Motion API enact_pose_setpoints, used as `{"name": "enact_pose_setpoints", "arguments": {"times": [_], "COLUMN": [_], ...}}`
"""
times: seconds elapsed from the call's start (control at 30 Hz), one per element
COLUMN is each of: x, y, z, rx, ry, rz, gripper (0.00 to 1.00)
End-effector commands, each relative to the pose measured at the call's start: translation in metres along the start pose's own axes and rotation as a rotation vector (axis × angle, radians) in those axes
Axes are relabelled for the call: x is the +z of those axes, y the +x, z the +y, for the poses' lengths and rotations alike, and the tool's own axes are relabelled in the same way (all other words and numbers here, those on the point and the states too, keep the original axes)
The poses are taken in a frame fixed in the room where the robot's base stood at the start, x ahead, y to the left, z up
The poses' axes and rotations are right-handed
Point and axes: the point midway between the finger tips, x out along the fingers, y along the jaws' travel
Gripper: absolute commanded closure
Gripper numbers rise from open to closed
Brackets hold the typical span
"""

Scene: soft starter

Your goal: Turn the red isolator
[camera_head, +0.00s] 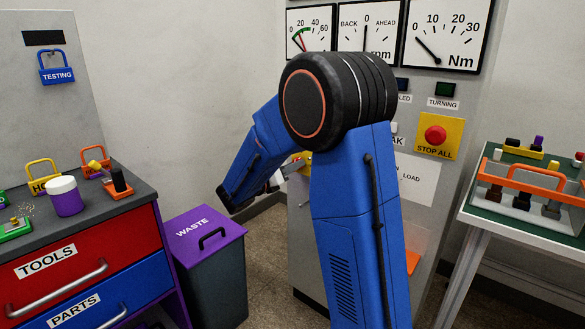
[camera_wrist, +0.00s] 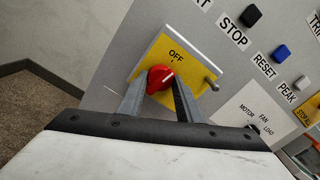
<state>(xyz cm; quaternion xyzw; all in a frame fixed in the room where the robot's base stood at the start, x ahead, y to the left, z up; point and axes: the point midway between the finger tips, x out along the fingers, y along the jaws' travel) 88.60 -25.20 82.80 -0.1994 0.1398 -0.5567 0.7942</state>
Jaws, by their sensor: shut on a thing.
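The red isolator (camera_wrist: 158,77) is a round red knob with a white pointer line, on a yellow plate (camera_wrist: 185,55) marked OFF in the wrist view. A small metal pin sticks out at the plate's right side. My gripper (camera_wrist: 158,88) has its two grey fingers on either side of the knob and is shut on it.
STOP (camera_wrist: 250,16) and RESET (camera_wrist: 281,53) buttons sit right of the plate. A red STOP ALL button (camera_head: 435,135) is on the same cabinet. A purple-lidded WASTE bin (camera_head: 203,232) stands left. A drawer cabinet (camera_head: 75,250) and a tool table (camera_head: 530,232) flank the panel.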

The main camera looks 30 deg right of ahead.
Motion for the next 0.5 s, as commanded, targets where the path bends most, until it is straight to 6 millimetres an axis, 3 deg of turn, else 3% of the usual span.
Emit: {"name": "enact_pose_setpoints", "arguments": {"times": [0.5], "x": [-0.0008], "y": [-0.0005], "z": [0.0006], "rx": [0.001], "ry": [-0.191], "rz": [0.001], "gripper": [0.9]}}
